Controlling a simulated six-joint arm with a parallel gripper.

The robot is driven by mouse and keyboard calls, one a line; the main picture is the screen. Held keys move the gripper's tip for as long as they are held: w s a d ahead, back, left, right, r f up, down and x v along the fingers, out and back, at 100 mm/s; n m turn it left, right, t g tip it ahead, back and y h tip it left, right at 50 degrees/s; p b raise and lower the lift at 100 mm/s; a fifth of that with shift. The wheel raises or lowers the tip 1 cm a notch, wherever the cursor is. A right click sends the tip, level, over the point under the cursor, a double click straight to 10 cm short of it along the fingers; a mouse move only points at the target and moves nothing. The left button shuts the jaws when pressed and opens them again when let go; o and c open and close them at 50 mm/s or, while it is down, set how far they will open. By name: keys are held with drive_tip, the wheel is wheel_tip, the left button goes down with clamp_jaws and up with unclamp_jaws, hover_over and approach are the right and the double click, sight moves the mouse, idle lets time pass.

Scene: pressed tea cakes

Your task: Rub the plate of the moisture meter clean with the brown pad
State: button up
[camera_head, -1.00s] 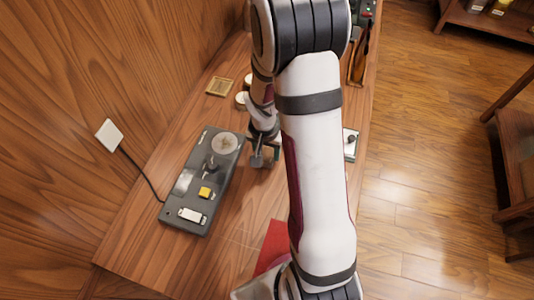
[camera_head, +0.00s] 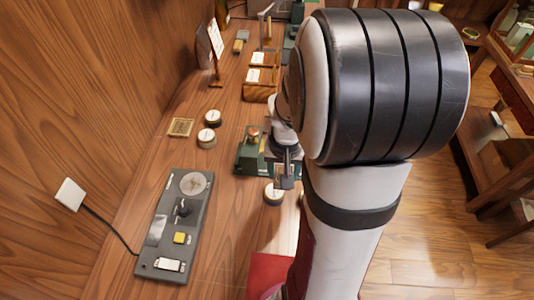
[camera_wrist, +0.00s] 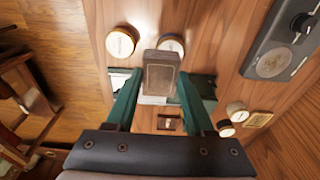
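The moisture meter is a long dark grey device (camera_head: 160,238) lying on the wooden table at the left. Its round metal plate (camera_head: 193,183) is at the far end and looks slightly mottled. In the wrist view the meter and plate (camera_wrist: 272,63) are at the upper right. My gripper (camera_head: 284,180) is well to the right of the meter, above the table. In the wrist view its two green fingers flank the brown pad (camera_wrist: 161,75), a dark block, and appear closed on it. The pad is apart from the plate.
A green machine (camera_head: 250,155) stands beside my gripper. A round tin (camera_head: 274,195) is just in front, and two more tins (camera_head: 207,138) and a brass tray (camera_head: 180,127) lie beyond the meter. A red cloth (camera_head: 268,272) lies nearer. A cable runs from the meter to the wall.

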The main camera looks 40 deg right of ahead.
drive_tip(key=c, duration=0.7)
drive_tip(key=w+a+n+y, duration=0.1)
drive_tip(key=w+a+n, duration=0.8)
drive_tip(key=w+a, duration=0.6)
drive_tip(key=shift+w+d+f, duration=0.15)
drive_tip(key=shift+f, duration=1.55)
drive_tip(key=shift+w+d+f, duration=0.15)
drive_tip(key=shift+f, duration=1.55)
drive_tip(key=shift+w+a+f, duration=0.3)
drive_tip(key=shift+w+f, duration=0.05)
drive_tip(key=shift+f, duration=0.3)
clamp_jaws()
drive_tip(key=shift+w+a, duration=1.85)
drive_tip(key=shift+a, duration=0.05)
drive_tip(key=shift+s+d, duration=2.2)
drive_tip(key=shift+d, duration=0.05)
wheel_tip(320, 180, up, 8)
drive_tip(key=shift+r, duration=0.15)
